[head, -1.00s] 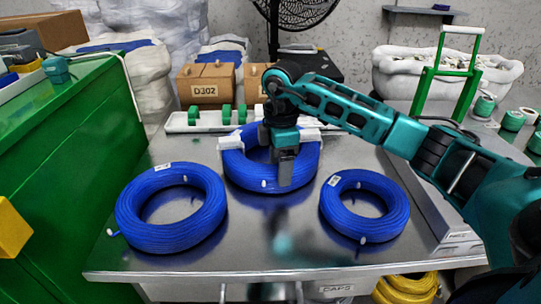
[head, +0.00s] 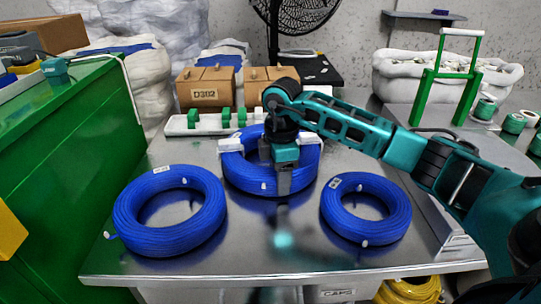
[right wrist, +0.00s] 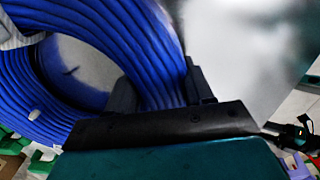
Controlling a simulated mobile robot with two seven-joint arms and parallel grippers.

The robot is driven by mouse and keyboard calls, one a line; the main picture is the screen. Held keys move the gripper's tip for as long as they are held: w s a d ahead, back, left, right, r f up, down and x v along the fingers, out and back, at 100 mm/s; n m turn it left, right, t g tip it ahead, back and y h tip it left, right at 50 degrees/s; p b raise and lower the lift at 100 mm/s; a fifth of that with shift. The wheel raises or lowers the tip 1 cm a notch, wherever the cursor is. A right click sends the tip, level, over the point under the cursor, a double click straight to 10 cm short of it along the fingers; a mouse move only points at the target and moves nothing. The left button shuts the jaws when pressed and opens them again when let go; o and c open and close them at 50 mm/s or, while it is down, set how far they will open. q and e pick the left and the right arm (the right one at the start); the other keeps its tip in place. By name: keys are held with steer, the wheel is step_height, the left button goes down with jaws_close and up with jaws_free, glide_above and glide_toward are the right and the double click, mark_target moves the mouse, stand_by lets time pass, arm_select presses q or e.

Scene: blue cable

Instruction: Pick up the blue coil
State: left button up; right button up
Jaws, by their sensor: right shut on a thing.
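Three blue coils lie on the metal table (head: 290,255). The middle blue coil (head: 240,173) is at the back centre, between white holders at its sides. The left blue coil (head: 150,240) and the right blue coil (head: 390,222) lie nearer the front. My right gripper (head: 284,185) is over the front of the middle coil. In the right wrist view, the jaws of my right gripper (right wrist: 160,92) sit on both sides of the ring of the middle coil (right wrist: 110,35), shut on it. My left gripper is not in view.
Cardboard boxes (head: 206,88) and a white tray with green blocks (head: 180,125) stand behind the coils. A green cabinet (head: 75,150) is on the left. The table's front middle is clear.

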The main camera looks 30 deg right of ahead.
jaws_close()
steer(key=shift+w+r, duration=0.2)
